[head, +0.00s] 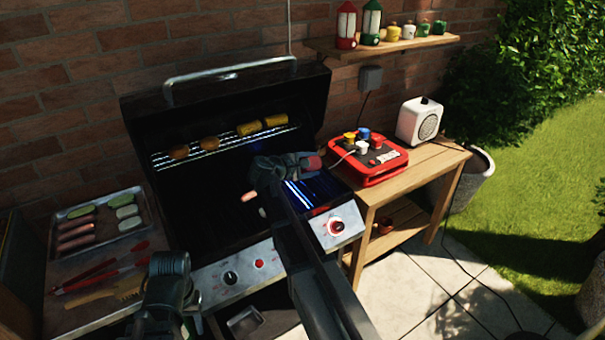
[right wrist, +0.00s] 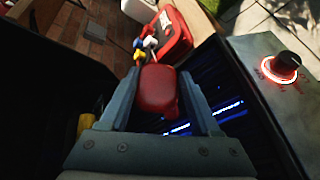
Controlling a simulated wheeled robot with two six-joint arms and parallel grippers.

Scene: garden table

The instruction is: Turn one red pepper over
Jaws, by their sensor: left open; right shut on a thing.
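My right gripper (head: 305,163) is over the right part of the grill, and its jaws are shut on a red pepper (head: 313,162). The red pepper (right wrist: 157,90) also shows between the two fingers of my right gripper (right wrist: 160,95) in the right wrist view. It is above a dark area with blue-lit bars. My left gripper (head: 168,263) is low at the left front of the grill and is open; its fingertips are hard to make out. My right arm hides much of the grill's cooking surface.
The open grill (head: 150,105) has orange and yellow food on its upper rack. A tray (head: 150,212) with sausages and green slices stands left, with red tongs (head: 95,275) before it. A wooden side table (head: 425,165) at right holds a red case (head: 362,175) and a white speaker (head: 418,121).

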